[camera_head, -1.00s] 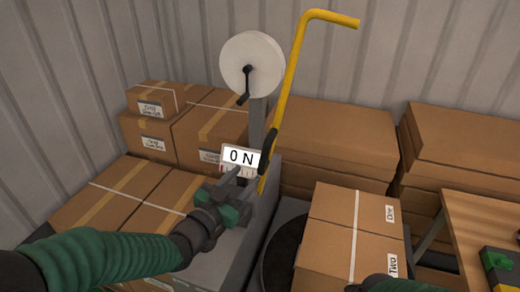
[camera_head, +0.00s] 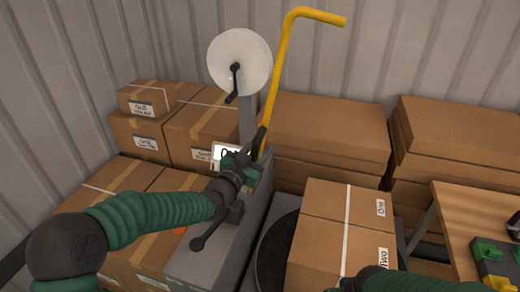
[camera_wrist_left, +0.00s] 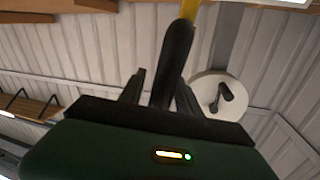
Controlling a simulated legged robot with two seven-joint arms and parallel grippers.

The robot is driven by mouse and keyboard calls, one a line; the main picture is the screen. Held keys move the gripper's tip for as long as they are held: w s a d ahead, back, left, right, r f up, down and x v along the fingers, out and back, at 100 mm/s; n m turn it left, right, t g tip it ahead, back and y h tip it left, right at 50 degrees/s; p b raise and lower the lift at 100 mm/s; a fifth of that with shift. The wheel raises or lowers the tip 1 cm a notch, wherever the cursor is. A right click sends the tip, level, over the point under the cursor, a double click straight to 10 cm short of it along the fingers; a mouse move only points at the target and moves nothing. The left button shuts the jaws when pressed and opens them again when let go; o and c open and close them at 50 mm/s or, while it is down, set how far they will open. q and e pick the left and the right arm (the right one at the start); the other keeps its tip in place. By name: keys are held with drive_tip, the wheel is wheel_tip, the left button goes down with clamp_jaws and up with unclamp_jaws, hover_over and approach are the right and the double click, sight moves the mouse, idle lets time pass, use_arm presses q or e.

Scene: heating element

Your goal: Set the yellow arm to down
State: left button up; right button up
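The yellow arm (camera_head: 280,75) stands raised beside the grey machine, its bent top pointing right. Its black grip (camera_head: 259,140) is near the lower end, and also shows in the left wrist view (camera_wrist_left: 174,62). My left gripper (camera_head: 248,160) is at this black grip, in front of the display (camera_head: 220,152), which it partly covers. In the left wrist view, my left gripper's fingers (camera_wrist_left: 160,90) are apart, one on each side of the black grip. Gaps show between them, so it does not look clamped. My right gripper is out of view; only part of that arm shows at the bottom.
A white wheel with a black crank (camera_head: 240,65) stands behind the gripper. A dark lever (camera_head: 212,232) sits on the grey machine (camera_head: 205,265) below my left wrist. Cardboard boxes (camera_head: 345,225) crowd both sides. A wooden table (camera_head: 480,215) is at the right.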

use_arm(q)
drive_tip(key=shift+a, duration=0.3)
clamp_jaws()
idle(0.9)
